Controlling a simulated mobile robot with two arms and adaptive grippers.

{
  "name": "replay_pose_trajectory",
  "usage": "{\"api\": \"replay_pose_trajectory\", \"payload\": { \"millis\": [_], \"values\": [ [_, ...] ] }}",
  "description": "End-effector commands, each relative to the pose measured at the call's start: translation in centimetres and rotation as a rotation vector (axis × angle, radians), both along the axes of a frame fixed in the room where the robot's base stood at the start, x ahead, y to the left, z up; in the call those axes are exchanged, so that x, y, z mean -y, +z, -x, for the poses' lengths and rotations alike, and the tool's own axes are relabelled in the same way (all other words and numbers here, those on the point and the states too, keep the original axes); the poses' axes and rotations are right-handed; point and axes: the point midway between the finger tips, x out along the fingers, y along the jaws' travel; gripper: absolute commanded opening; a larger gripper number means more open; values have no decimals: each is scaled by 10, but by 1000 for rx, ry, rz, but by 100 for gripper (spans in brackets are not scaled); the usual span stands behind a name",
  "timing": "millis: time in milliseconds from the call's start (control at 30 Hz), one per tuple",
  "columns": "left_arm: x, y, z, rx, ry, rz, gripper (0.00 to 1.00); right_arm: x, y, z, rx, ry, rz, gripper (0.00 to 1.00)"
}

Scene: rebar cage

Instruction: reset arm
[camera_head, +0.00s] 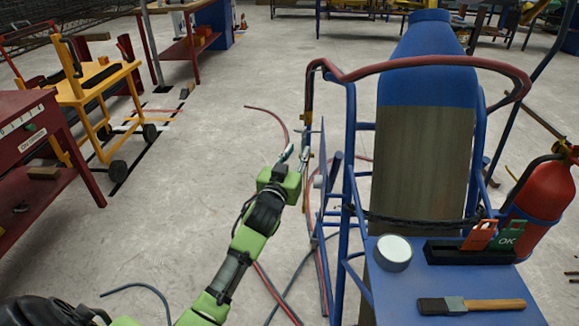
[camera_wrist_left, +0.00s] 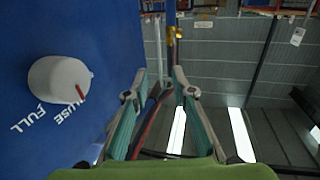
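My left arm is green and black and reaches up from the bottom of the head view. Its left gripper (camera_head: 295,155) is beside the left side of a blue gas cylinder trolley (camera_head: 350,150). In the left wrist view the two fingers of the left gripper (camera_wrist_left: 160,76) stand apart with nothing gripped between them. A blue panel (camera_wrist_left: 60,140) with a white knob (camera_wrist_left: 60,80) fills the left of that view; the knob has a red mark, and "USE" and "FULL" show upside down. The knob is apart from the fingers. My right gripper is not seen.
The trolley carries a large cylinder (camera_head: 425,120) and a blue shelf (camera_head: 400,295) with a tape roll (camera_head: 394,250) and brush (camera_head: 470,305). A red extinguisher (camera_head: 540,195) hangs at right. Hoses lie near the gripper. A yellow cart (camera_head: 95,85) stands left; the floor between is open.

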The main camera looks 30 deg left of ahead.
Motion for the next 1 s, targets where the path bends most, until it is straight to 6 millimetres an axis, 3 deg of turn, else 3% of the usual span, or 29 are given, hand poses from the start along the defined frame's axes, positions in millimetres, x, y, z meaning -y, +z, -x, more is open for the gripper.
{"api": "replay_pose_trajectory", "payload": {
  "millis": [300,500,733,867,1000],
  "values": [
    [10,0,55,-1,1,1,24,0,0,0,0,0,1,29],
    [13,0,70,-1,1,0,24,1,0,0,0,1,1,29],
    [14,-3,74,-12,2,0,24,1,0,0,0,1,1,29],
    [20,-33,88,-107,2,4,24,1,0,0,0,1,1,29],
    [36,-94,128,-325,-9,7,24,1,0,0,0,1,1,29]
  ]
}}
